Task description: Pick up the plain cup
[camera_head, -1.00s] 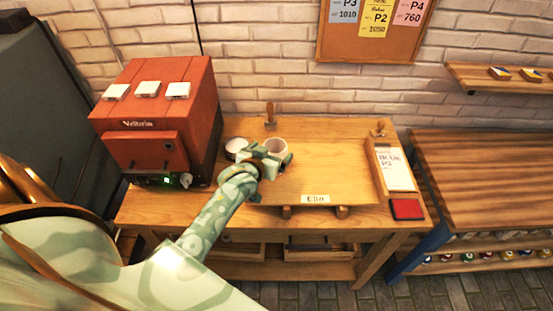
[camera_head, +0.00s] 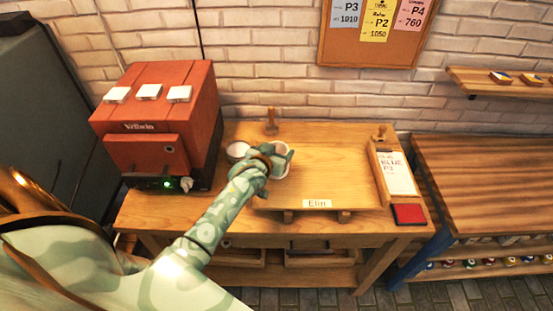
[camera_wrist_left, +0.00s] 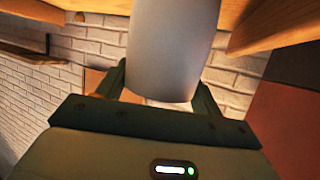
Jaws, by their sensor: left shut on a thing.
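The plain cup (camera_wrist_left: 172,50) is pale grey-white and fills the space between the fingers of my left gripper (camera_wrist_left: 165,88) in the left wrist view. In the head view the cup (camera_head: 281,172) shows as a white rim, partly hidden by my left gripper (camera_head: 278,160), which is shut on it at the left side of the wooden board. I cannot tell whether the cup is clear of the surface. A second white cup (camera_head: 237,150) stands just left of the gripper, partly hidden by my arm. My right gripper is not in view.
A red kiln-like machine (camera_head: 158,120) stands at the table's left. A wooden board (camera_head: 330,180) with an "Elin" label (camera_head: 317,203) lies centrally, mostly bare. A stamp (camera_head: 271,122) stands behind; a clipboard (camera_head: 396,172) and red pad (camera_head: 408,214) lie right.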

